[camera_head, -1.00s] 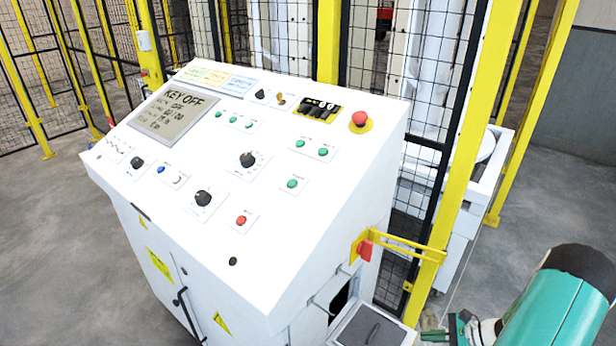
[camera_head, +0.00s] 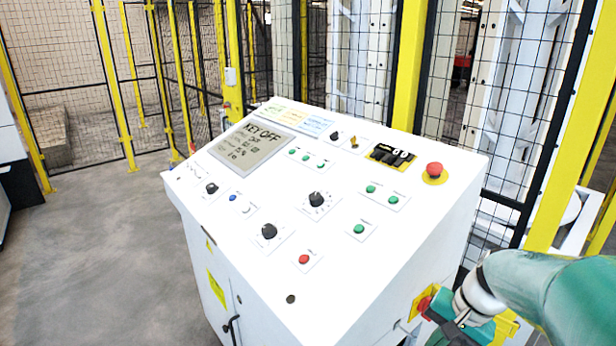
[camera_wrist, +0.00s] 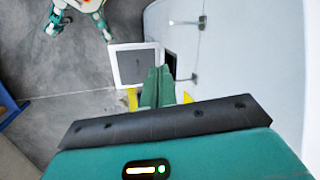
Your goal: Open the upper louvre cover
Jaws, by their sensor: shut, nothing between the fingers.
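In the wrist view, a dark grey square panel with a white frame (camera_wrist: 137,68) stands out from the white cabinet's side, next to a dark opening (camera_wrist: 170,64). It looks like a louvre cover swung open, but I cannot make out slats or tell whether it is the upper one. My gripper (camera_wrist: 158,75) is shut and empty, its fingertips overlapping the panel's right edge in this view; I cannot tell whether they touch. In the head view my gripper (camera_head: 462,322) is beside the cabinet's right side, partly cut off below; the panel is not visible there.
The white control console (camera_head: 350,240) carries a display reading KEY OFF, knobs and buttons. A red and yellow fitting (camera_head: 424,303) is on its right side, close to my gripper. Yellow-framed mesh fencing (camera_head: 405,70) stands behind. The grey floor (camera_head: 110,240) at left is clear.

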